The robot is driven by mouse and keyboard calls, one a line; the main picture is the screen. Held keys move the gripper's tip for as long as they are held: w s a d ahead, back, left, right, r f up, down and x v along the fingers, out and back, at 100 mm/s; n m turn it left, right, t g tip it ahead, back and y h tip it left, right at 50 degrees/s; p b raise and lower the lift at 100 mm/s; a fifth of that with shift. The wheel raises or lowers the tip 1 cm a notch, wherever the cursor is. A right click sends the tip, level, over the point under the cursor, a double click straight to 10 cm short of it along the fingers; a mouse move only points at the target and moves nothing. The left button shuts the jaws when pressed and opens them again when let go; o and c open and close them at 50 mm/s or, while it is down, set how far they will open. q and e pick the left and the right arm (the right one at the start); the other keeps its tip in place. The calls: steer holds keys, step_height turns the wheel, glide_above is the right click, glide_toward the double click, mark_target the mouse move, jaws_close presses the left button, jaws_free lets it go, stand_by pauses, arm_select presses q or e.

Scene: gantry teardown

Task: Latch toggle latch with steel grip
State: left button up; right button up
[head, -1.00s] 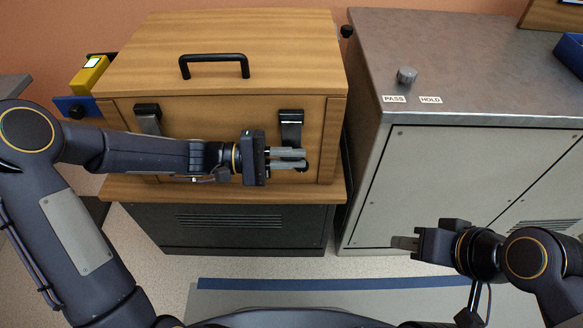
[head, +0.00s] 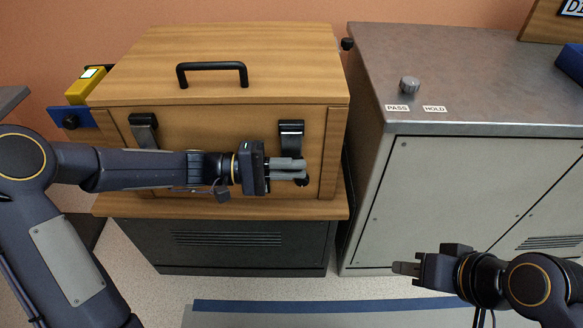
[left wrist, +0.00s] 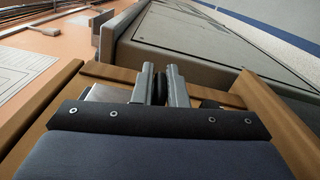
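A wooden box (head: 215,85) carries two toggle latches on its front. The left latch (head: 143,130) has a dark top and a greyish lever. The right latch (head: 291,132) is darker, and its lower end is hidden by my left gripper. My left gripper (head: 303,170) lies across the front just below the right latch. In the left wrist view its two grey fingers (left wrist: 162,86) stand close together with a dark piece in the narrow gap; whether they press on it is unclear. A black knob (head: 302,182) shows under the fingertips. My right gripper (head: 405,268) is in free air, apart from everything.
A metal cabinet (head: 450,180) stands close to the right, with a knob (head: 409,85) and PASS and HOLD labels on top. A black handle (head: 212,68) is on the box lid. A yellow device (head: 86,86) sits at the left. Floor in front is open.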

arm_select(q)
steer(key=o, duration=0.4)
steer(key=shift+f, duration=0.3)
steer(key=shift+o, duration=0.2)
steer(key=shift+r, duration=0.1)
steer(key=shift+r, duration=0.3)
step_height(320, 180, up, 3)
steer(key=shift+f+p, duration=0.2)
steer(key=shift+p, duration=0.5)
steer(key=s+r+p, duration=0.4)
steer(key=s+r, duration=0.5)
steer(key=s, duration=0.5)
steer(key=shift+r, duration=0.4)
